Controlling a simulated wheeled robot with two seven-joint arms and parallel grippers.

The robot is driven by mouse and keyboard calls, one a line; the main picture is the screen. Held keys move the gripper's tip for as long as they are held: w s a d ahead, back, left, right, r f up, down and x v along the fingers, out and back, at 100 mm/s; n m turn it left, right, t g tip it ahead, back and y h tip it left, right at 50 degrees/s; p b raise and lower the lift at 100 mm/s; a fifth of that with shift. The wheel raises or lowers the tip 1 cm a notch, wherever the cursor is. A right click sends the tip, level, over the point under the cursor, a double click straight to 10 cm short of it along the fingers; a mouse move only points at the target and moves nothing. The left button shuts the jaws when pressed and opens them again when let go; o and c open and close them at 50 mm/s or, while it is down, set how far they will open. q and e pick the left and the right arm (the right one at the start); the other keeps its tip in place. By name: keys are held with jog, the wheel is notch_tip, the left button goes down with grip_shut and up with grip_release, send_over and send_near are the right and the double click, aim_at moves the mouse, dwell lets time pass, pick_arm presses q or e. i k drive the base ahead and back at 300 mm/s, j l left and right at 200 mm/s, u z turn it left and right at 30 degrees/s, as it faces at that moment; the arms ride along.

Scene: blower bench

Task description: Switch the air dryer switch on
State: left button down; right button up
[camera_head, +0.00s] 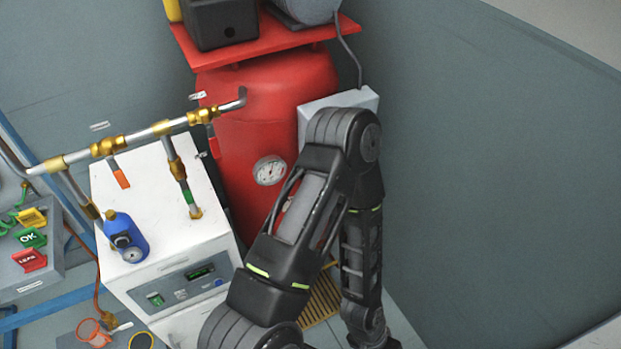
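The air dryer (165,220) is a white box at the left of centre, with a grey control panel on its front. The panel carries a small green switch (156,299), a dark display (200,271) and a small blue round button (219,283). Whether the switch is on or off is too small to tell. One of my arms rises from the bottom centre, bends near the compressor and runs back down to the bottom edge, to the right of the dryer. Its gripper is out of view. My other gripper does not show either.
A red compressor tank (250,110) with a gauge (269,170) stands behind the dryer. Metal pipes with brass valves (107,146) cross above it. A blue filter (124,235) is at its left front. A grey box with coloured tags (30,260) stands at far left.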

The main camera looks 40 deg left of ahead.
aim_at(157, 301)
jog(key=u, duration=2.8)
